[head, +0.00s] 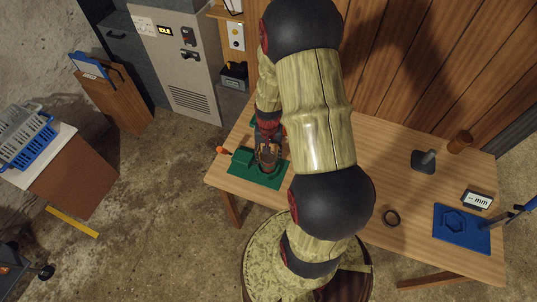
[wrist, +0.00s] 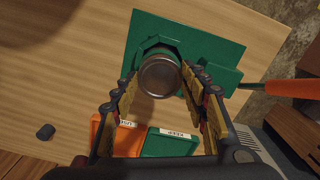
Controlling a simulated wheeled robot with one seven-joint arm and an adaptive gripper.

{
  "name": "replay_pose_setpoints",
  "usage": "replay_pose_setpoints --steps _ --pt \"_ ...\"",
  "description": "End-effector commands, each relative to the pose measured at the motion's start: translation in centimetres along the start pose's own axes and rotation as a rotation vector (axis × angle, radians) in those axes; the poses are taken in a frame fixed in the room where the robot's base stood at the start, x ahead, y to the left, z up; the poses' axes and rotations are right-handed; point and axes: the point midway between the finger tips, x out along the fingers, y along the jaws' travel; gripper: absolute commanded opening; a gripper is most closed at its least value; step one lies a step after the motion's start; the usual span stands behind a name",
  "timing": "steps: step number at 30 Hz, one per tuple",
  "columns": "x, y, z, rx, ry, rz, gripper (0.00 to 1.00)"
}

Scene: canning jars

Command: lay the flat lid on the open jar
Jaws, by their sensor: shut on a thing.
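My gripper (head: 267,143) is over the green fixture at the left end of the wooden table. In the wrist view my gripper (wrist: 160,71) has its fingertips on either side of a round, silver-rimmed disc, which I take to be the flat lid (wrist: 160,77); it is shut on it. The jar (head: 267,160) stands in the green fixture (head: 243,172), directly below the gripper. In the wrist view the lid covers the jar's mouth, and the fixture (wrist: 140,28) surrounds it. I cannot tell whether the lid touches the rim.
An orange handle (wrist: 285,88) sticks out beside the fixture. An orange bin (wrist: 126,140) and a green bin (wrist: 170,143) marked KEEP are close to the fingers.

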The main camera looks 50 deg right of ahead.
Motion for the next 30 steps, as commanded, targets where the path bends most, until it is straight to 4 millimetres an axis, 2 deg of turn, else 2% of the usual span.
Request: replay_pose_setpoints --steps 20,21,30 --pt "0.39 0.0 0.0 0.0 0.0 0.0 0.36" --pt "0.39 0.0 -0.01 0.0 0.0 0.0 0.45" --pt "0.38 0.0 -0.02 0.0 0.0 0.0 0.62"
